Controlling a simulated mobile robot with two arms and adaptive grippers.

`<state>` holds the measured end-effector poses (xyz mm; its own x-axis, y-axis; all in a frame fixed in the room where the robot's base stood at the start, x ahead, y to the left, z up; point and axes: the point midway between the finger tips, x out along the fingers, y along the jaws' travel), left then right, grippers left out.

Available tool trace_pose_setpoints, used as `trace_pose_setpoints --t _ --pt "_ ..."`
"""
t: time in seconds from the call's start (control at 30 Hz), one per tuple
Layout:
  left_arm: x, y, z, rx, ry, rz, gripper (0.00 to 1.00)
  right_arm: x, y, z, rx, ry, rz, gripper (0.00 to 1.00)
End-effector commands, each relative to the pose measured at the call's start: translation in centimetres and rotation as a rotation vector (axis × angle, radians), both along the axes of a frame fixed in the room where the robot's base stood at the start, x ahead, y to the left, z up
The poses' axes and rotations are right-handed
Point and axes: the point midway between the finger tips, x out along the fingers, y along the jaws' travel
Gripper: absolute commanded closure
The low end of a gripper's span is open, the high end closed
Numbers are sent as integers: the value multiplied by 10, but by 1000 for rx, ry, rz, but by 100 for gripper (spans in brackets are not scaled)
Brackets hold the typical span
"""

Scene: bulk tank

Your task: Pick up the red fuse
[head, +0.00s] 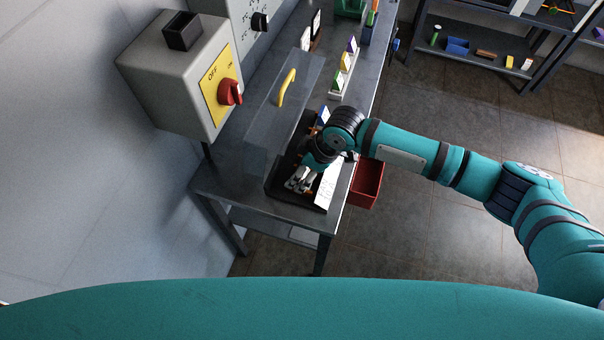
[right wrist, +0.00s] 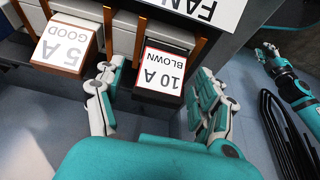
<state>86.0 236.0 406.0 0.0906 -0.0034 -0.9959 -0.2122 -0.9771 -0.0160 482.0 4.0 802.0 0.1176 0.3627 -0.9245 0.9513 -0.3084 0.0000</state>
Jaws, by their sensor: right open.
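The red fuse, a block with a red-edged white face reading "10 A BLOWN" (right wrist: 164,72), sits in a dark holder in the right wrist view. My right gripper (right wrist: 157,92) is open, with one finger on each side of this fuse; I cannot tell whether they touch it. In the head view my right gripper (head: 299,181) reaches down to the dark fuse box (head: 285,200) on the bench and hides the fuse.
A "5 A GOOD" fuse (right wrist: 63,45) stands close beside the red one. A transparent cover with a yellow handle (head: 287,86) rises beside the box. A switch box with a red knob (head: 230,92) is on the wall. A red bin (head: 367,186) hangs at the bench's right edge.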

Motion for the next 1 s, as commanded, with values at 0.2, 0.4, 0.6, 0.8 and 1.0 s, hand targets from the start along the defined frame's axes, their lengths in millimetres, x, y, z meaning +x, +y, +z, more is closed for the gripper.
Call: trace_pose_setpoints --t 0.2,0.4,0.6,0.8,1.0 --pt "0 0 0 0 0 0 79 0 0 0 0 0 0 33" --pt "0 0 0 0 0 0 79 0 0 0 0 0 0 59" --pt "0 0 0 0 0 0 79 0 0 0 0 0 0 85" --pt "0 0 0 0 0 0 79 0 0 1 1 0 0 89" --pt "0 0 -2 0 0 -1 79 1 0 7 2 -2 1 89"
